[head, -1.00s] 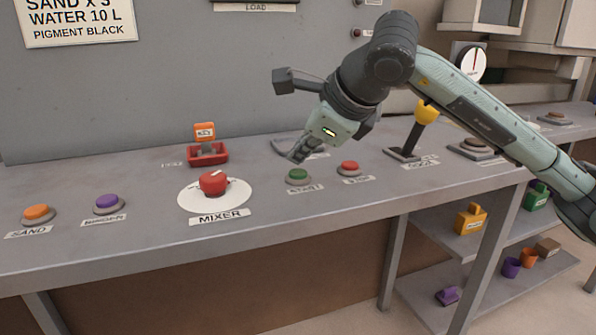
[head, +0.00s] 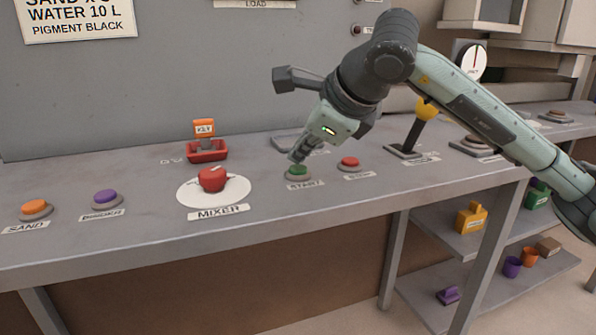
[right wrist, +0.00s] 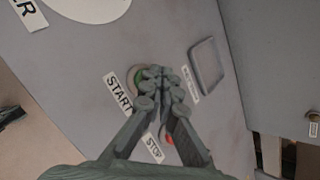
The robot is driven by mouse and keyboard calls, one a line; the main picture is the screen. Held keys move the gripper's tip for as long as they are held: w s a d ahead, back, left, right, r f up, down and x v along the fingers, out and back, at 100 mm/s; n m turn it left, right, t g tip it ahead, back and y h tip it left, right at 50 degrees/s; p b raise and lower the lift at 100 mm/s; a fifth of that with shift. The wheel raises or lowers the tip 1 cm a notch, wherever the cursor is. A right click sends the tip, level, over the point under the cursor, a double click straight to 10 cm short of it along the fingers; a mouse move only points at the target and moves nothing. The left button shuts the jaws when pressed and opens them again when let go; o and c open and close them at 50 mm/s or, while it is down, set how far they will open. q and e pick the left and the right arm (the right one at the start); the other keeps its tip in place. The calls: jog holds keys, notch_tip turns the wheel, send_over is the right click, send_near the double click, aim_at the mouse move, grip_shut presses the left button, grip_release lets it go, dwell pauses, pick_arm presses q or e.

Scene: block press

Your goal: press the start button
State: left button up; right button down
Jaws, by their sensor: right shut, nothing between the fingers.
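The green start button (head: 298,171) sits on the grey bench top with a START label in front of it. It also shows in the right wrist view (right wrist: 138,78), partly hidden by my fingers. My right gripper (head: 297,157) is shut and empty, pointing down with its fingertips at the top of the green button. They look to be touching it or just above it; I cannot tell how far the button is pressed. In the right wrist view the fingertips (right wrist: 152,73) overlap the button's right part. My left gripper is not in view.
The red stop button (head: 349,163) is just right of the start button. A red mixer knob (head: 212,179) is to the left. A yellow-topped lever (head: 425,109) stands to the right, under my arm. A red key holder (head: 207,152) is behind the knob.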

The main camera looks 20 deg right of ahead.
aim_at(301, 169)
jog(key=shift+f+b, duration=0.65)
dwell(0.8)
jog(key=shift+r, duration=0.1)
jog(key=shift+r+p, duration=0.5)
jog(key=shift+r, duration=0.35)
jog(key=shift+r, duration=0.1)
jog(key=shift+r+p, duration=1.55)
jog(key=shift+r, duration=0.9)
